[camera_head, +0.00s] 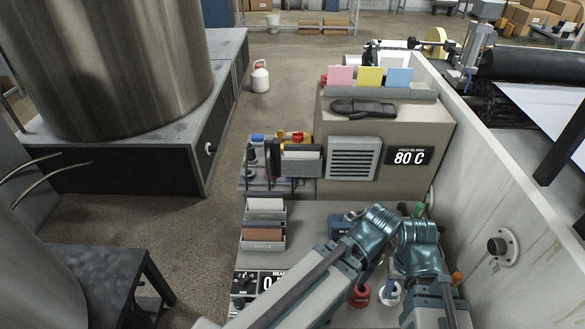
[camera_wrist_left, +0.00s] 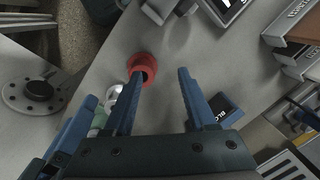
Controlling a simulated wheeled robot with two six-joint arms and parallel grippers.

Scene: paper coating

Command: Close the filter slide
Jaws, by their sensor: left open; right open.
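No part is clearly marked as the filter slide. A grey louvred panel (camera_head: 353,160) sits on the front of the beige box (camera_head: 420,120), beside the 80 C display (camera_head: 409,156); whether it is the slide I cannot tell. My left gripper (camera_wrist_left: 158,88) is open and empty above the grey bench, with a red ring-shaped part (camera_wrist_left: 142,66) just beyond its left finger. My right gripper (camera_head: 420,262) is at the bench's right side, well in front of the louvred panel. Its fingertips are largely hidden by my arm. It holds nothing that I can see.
A red part (camera_head: 360,295) and a white one (camera_head: 389,293) stand close to my arms. A blue labelled box (camera_head: 341,226) and a sample rack (camera_head: 264,225) are to the left. A pale wall (camera_head: 490,190) with a round flange bounds the right side.

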